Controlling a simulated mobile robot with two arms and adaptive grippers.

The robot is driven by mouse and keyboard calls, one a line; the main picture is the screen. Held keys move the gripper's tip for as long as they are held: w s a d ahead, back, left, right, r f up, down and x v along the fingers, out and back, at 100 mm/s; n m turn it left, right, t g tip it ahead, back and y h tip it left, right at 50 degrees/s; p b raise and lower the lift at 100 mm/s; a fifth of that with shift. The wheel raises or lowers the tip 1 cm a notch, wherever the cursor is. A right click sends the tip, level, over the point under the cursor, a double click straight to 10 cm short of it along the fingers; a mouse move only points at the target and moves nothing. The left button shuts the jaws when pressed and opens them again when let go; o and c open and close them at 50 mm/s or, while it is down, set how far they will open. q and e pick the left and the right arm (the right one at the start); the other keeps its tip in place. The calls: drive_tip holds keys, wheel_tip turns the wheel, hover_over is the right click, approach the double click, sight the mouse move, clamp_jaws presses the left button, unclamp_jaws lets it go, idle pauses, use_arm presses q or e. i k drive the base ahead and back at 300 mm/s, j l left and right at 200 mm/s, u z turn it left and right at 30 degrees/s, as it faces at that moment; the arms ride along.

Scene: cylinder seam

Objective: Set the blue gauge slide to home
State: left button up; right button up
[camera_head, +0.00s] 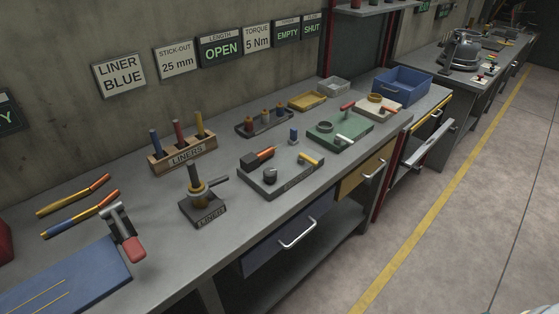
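I cannot tell for sure which part is the blue gauge slide. A small blue upright piece (293,135) stands at the back edge of a grey fixture plate (286,184). This plate also carries an orange-red block with a dark rod (259,158), a black knob (270,175) and a yellow handle (309,158). At the lower left lies a blue board with thin yellow lines (75,272), with a red-handled metal lever (124,234) at its right end.
A liner stand (206,212) and a wooden liner rack (188,158) stand left of the grey plate. A green fixture (330,138) and a blue bin (402,83) are to its right. Drawers hang below the bench. The floor at right is clear.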

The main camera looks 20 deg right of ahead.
sight(293, 140)
drive_tip(key=u, duration=0.25)
drive_tip(key=i+l+u, duration=0.15)
drive_tip(key=l+u, duration=0.25)
drive_tip(key=l, duration=0.15)
drive_tip(key=l+u, duration=0.35)
drive_tip(key=l, duration=0.2)
drive_tip(key=l+u, duration=0.25)
drive_tip(key=l, duration=2.5)
drive_tip(key=k+l, duration=0.25)
drive_tip(key=k, duration=0.2)
